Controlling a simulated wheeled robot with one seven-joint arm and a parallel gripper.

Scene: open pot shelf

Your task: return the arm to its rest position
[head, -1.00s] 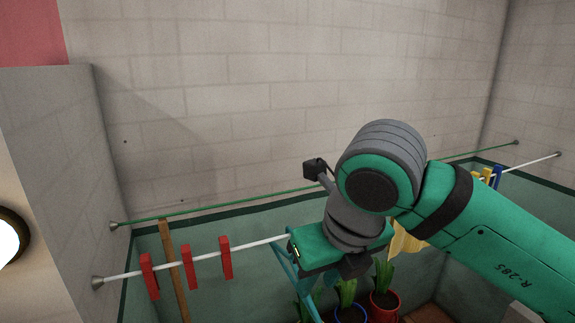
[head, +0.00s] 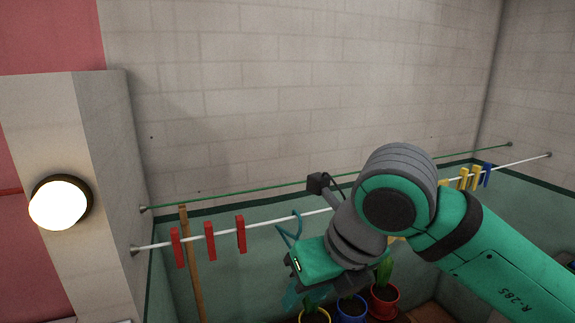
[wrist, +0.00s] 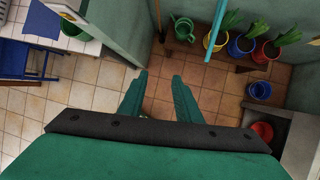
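My arm reaches in from the lower right of the head view, green and grey. My gripper (wrist: 159,76) shows in the wrist view with its two teal fingers apart and bare floor between them, so it is open and empty. In the head view the gripper's fingers are largely hidden below its green housing. The housing is in front of the white clothes line, near a teal loop-shaped thing (head: 290,230).
Red pegs (head: 210,240) and yellow pegs (head: 463,178) hang on the white line (head: 265,225). Potted plants (head: 383,300) stand below. The wrist view shows a green watering can (wrist: 184,30), a blue chair (wrist: 28,60) and open tiled floor (wrist: 90,85). A lit wall lamp (head: 58,203) is at left.

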